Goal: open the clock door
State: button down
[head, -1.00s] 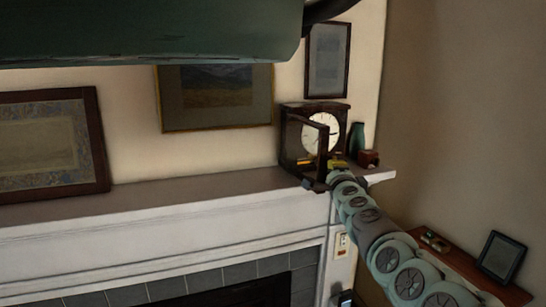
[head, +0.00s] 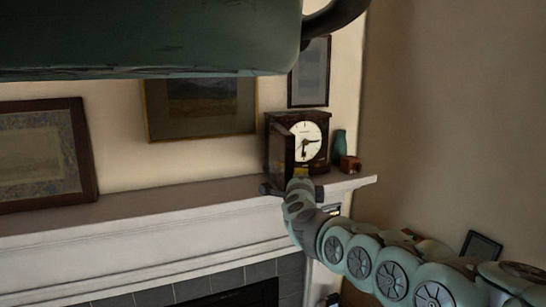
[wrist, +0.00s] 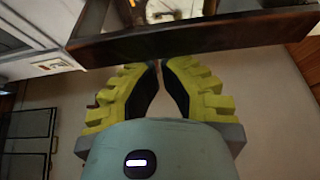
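The dark wooden mantel clock (head: 308,141) stands on the mantel, its pale round dial in plain view. Its framed door (head: 283,158) stands swung out on the dial's left side, seen at a steep angle. My gripper (head: 300,174) is in front of the clock's lower part, close to the door. In the wrist view, a dark wooden bar (wrist: 190,42), apparently part of the door frame, crosses just beyond my gripper (wrist: 161,64). The yellow fingers meet or nearly meet at the tips, with nothing seen between them. Contact with the bar cannot be told.
A green vase (head: 339,145) and a small reddish-brown box (head: 350,164) stand right of the clock on the mantel (head: 130,205). Framed pictures hang behind. The mantel left of the clock is clear. A dark tablet-like frame (head: 481,246) stands lower right.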

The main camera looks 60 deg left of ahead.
jog(key=shift+s+a, duration=0.4)
jog(key=shift+s, duration=0.4)
jog(key=shift+s+a, duration=0.45)
jog(key=shift+s, duration=0.4)
jog(key=shift+s+a, duration=0.4)
jog(key=shift+s, duration=0.4)
